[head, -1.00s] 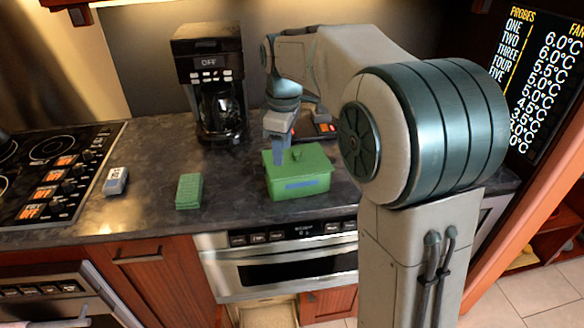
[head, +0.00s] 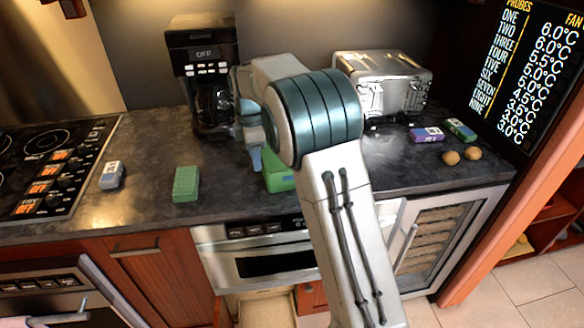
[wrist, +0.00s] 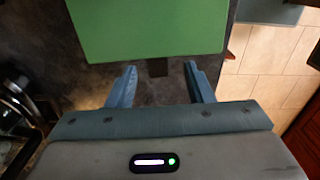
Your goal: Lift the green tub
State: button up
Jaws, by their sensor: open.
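The green tub (head: 279,182) stands on the dark counter, mostly hidden behind my arm in the head view. In the wrist view its flat green surface (wrist: 150,28) fills the top of the picture, ahead of the fingertips. My gripper (wrist: 160,69) is open, with its two blue fingers apart and nothing between them. In the head view my gripper (head: 256,160) points down just left of the visible part of the tub. I cannot tell whether a finger touches the tub.
A green sponge-like block (head: 186,184) and a small grey item (head: 111,175) lie left on the counter. A coffee maker (head: 205,80) stands behind, and a toaster (head: 382,82) back right. Small packets (head: 426,134) and two brown eggs (head: 451,158) lie right. A stove (head: 45,165) is far left.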

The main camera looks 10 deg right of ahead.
jog(key=f, duration=0.2)
jog(key=f+p, duration=0.1)
jog(key=f, duration=0.2)
jog(key=shift+w+d+f, duration=0.1)
jog(key=shift+d+f, duration=0.1)
jog(key=shift+f, duration=0.1)
grip_shut()
